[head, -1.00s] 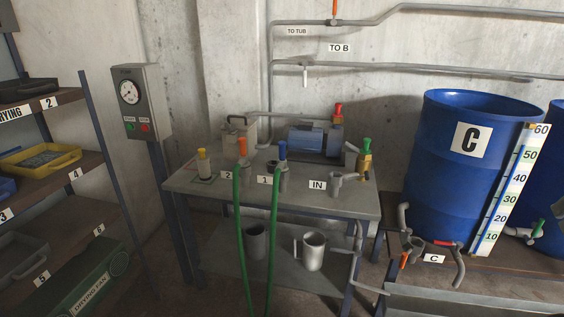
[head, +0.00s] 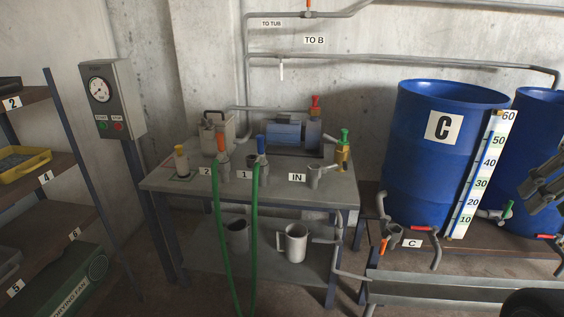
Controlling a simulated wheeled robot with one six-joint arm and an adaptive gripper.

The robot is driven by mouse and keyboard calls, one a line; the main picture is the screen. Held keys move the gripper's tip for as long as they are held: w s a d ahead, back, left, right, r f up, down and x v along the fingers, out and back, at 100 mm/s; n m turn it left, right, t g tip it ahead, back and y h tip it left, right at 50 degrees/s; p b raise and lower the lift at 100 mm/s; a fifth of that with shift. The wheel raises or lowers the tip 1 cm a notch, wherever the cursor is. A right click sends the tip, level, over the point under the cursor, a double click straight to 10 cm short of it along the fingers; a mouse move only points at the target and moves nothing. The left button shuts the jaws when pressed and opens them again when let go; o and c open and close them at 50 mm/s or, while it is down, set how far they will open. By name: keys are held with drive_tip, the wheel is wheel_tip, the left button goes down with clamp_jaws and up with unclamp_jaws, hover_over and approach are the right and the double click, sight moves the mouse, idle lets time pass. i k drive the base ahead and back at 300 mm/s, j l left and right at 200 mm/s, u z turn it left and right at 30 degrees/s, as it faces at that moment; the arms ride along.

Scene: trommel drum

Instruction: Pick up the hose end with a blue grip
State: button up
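The hose end with a blue grip (head: 261,146) stands upright in a holder by the label 1 on the grey metal table (head: 285,200). Its green hose (head: 254,240) hangs down over the table's front edge. A second hose end with an orange grip (head: 222,144) stands to its left by the label 2, with its own green hose. My gripper (head: 546,186) shows only in part at the right edge, in front of the blue drums and far from the blue grip. Its fingertips are not clear enough to tell their opening.
The table also holds a pump (head: 285,132), a yellow-capped bottle (head: 181,160) and a green-topped brass valve (head: 343,150). A metal jug (head: 293,243) stands on its lower shelf. Blue drum C (head: 440,180) is to the right. A gauge box (head: 112,98) and shelves are left.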

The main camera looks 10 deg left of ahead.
sight(261, 157)
drive_tip(key=i+j, duration=0.4)
drive_tip(key=j, duration=0.15)
drive_tip(key=i+j, duration=0.85)
drive_tip(key=j, duration=0.2)
